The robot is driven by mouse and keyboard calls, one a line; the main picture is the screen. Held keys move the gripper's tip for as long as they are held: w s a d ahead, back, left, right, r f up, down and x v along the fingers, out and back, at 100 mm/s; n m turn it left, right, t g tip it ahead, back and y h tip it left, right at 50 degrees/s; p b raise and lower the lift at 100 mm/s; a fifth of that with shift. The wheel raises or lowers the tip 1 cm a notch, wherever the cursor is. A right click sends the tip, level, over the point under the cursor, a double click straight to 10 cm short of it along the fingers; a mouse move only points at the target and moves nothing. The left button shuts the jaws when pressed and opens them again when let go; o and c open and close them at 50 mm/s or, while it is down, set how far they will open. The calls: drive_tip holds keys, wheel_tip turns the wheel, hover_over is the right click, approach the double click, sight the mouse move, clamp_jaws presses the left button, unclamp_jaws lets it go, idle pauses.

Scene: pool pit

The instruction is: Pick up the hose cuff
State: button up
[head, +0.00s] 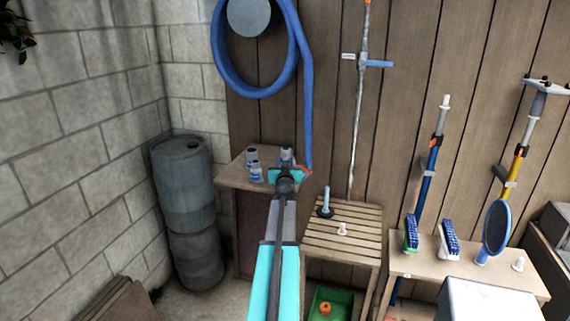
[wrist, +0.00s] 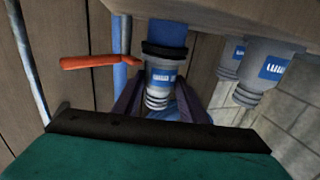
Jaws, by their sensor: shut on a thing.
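The hose cuff (wrist: 160,76) is a grey ribbed piece with a blue label and a black collar, between the dark fingers of my gripper (wrist: 160,104) in the wrist view. My gripper is shut on it. In the head view my gripper (head: 287,170) is at the small wooden cabinet's top, and the held cuff (head: 287,155) shows just beyond it, partly hidden. Two similar grey cuffs with blue labels, a near one (head: 256,172) and a far one (head: 251,157), stand to its left; they also show at the right of the wrist view (wrist: 262,75).
An orange-red lever (wrist: 92,62) is close beside my gripper. A blue hose (head: 308,120) hangs down the plank wall behind. A slatted stool (head: 345,255) holding small parts stands to the right. Blue barrels (head: 183,185) stand at the left.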

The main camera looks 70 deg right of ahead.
wheel_tip(320, 180, up, 10)
drive_tip(key=p, duration=0.7)
drive_tip(key=shift+f, duration=0.2)
idle(0.5)
drive_tip(key=shift+w+f, duration=0.1)
